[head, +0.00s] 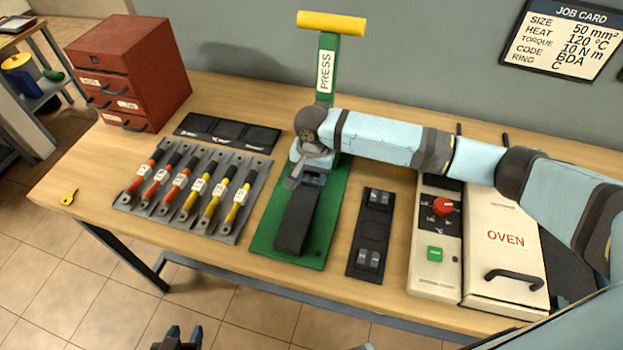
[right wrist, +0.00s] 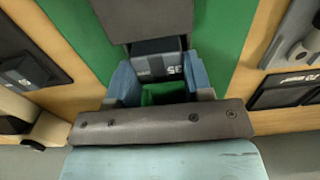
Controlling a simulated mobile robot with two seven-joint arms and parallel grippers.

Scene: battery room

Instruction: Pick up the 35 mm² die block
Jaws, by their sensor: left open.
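The 35 mm² die block is a dark block with a "35" label (right wrist: 160,48), seen in the right wrist view at the press. My right gripper (right wrist: 162,82) has its two blue fingers at either side of the block's near end. I cannot tell whether they touch it. Green press base shows between the fingers. In the head view my right gripper (head: 308,178) reaches down at the press, and its wrist hides much of the block. My left gripper (head: 177,340) is open and empty at the bottom edge, in front of the table.
The green press (head: 326,75) has a yellow handle and a dark bar on its base. A dark die rack (head: 370,230) stands right of it, then the oven (head: 505,235). Cables lie on a grey rack (head: 235,222) at left, by a red drawer cabinet (head: 130,65).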

